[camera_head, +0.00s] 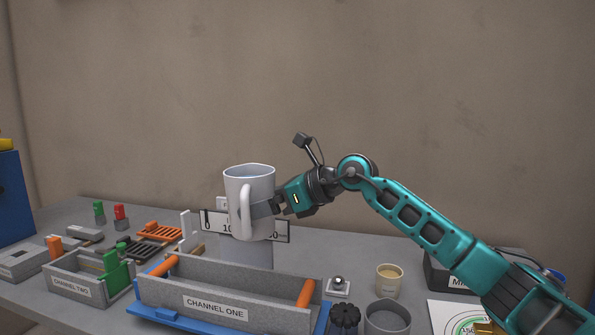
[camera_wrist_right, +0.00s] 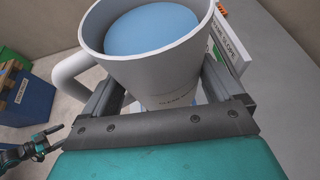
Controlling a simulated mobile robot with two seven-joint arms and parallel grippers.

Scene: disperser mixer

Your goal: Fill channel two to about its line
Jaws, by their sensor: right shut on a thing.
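My right gripper (camera_head: 264,207) is shut on a pale grey jug (camera_head: 249,187), held upright behind channel one. In the wrist view the jug contains blue liquid (camera_wrist_right: 151,30), and its handle points left.
Channel one (camera_head: 255,309), with orange end bars and a blue tray (camera_head: 172,317), lies right of channel two. A pale cylinder (camera_head: 246,254) stands below the jug, beside a numbered plate (camera_head: 279,231).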

